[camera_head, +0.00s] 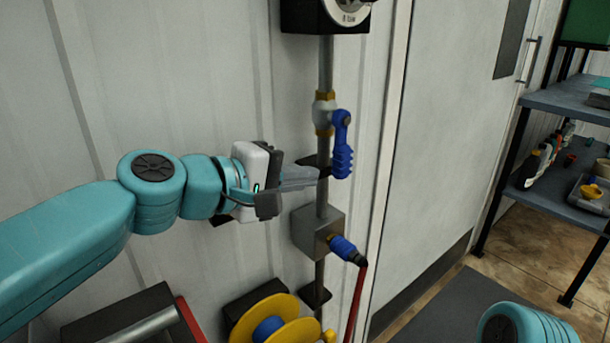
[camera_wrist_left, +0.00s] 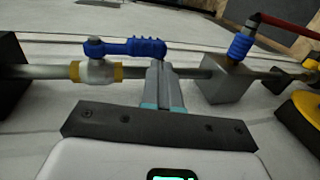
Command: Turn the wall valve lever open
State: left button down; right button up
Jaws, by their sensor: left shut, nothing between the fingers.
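The blue valve lever (camera_head: 342,145) hangs downward along the vertical wall pipe (camera_head: 325,65), from the silver valve body (camera_head: 323,113) with yellow collars. In the left wrist view the lever (camera_wrist_left: 125,47) lies nearly parallel to the pipe, with the valve body (camera_wrist_left: 97,72) at its pivot end. My left gripper (camera_head: 322,173) reaches in from the left and is shut and empty. Its fingertips are beside the lever's lower, free end. In the left wrist view the fingertips (camera_wrist_left: 160,66) overlap that end; I cannot tell whether they touch. My right gripper is not in view.
Below the lever, a grey box (camera_head: 318,232) on the pipe carries a blue connector (camera_head: 343,248) with a red hose (camera_head: 356,300). A dial housing (camera_head: 300,16) is above. A yellow reel (camera_head: 290,332) is low. A door (camera_head: 440,130) and shelves (camera_head: 570,100) are right.

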pick_arm(q)
jog(key=s+a, duration=0.5)
jog(key=a, duration=0.3)
jog(key=shift+s+a, duration=0.15)
jog(key=shift+s, duration=0.25)
